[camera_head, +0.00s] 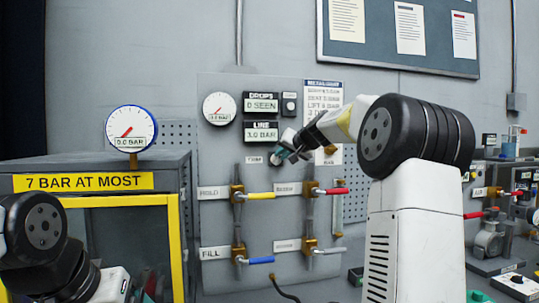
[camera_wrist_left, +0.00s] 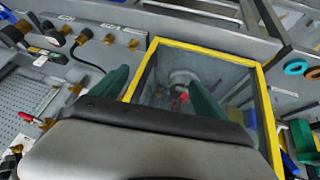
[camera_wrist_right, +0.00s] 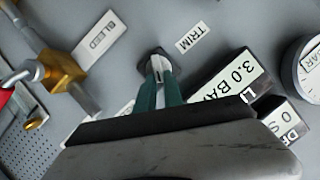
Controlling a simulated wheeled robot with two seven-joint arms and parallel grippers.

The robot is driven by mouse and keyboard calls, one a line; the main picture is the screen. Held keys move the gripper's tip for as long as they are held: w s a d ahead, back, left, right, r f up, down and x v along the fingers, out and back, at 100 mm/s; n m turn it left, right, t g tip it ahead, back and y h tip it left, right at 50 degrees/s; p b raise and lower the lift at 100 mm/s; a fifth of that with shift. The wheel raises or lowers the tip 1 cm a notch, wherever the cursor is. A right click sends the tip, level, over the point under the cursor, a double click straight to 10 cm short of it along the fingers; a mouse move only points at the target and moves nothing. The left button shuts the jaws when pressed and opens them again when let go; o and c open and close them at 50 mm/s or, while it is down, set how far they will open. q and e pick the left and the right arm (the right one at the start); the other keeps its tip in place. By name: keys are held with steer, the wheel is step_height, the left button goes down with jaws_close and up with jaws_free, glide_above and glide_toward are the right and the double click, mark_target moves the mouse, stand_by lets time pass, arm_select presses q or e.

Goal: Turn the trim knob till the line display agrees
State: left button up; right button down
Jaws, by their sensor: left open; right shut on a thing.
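The trim knob (camera_wrist_right: 147,60) is a small dark knob on the grey panel, beside the TRIM label (camera_wrist_right: 196,37), in the right wrist view. My right gripper (camera_wrist_right: 160,64) is shut on it, and its green fingertips hide part of the knob. In the head view the right gripper (camera_head: 284,156) reaches the panel just below the line display (camera_head: 261,132), which reads 3.0 BAR. The display also shows in the right wrist view (camera_wrist_right: 229,84). My left gripper (camera_wrist_left: 160,85) is open and empty, in front of the yellow-framed case (camera_wrist_left: 265,115).
A small dial (camera_head: 219,108) sits left of the displays. A DROPS display (camera_head: 261,104) reads 0 SEEN. Valves with yellow (camera_head: 262,195), red and blue handles are below. A large gauge (camera_head: 131,129) on the case reads 0.0 BAR above a "7 BAR AT MOST" sign (camera_head: 84,182).

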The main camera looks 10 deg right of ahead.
steer(key=m+y, duration=0.1)
steer(key=m, duration=0.1)
steer(key=d+f+m+y, duration=0.1)
steer(key=m, duration=0.1)
steer(key=shift+t, duration=0.4)
steer(key=shift+y, duration=0.3)
steer(key=c, duration=1.5)
jaws_free()
steer(key=shift+o, duration=0.2)
steer(key=v, duration=0.7)
steer(key=shift+s, duration=0.35)
steer(key=shift+d+r, duration=0.1)
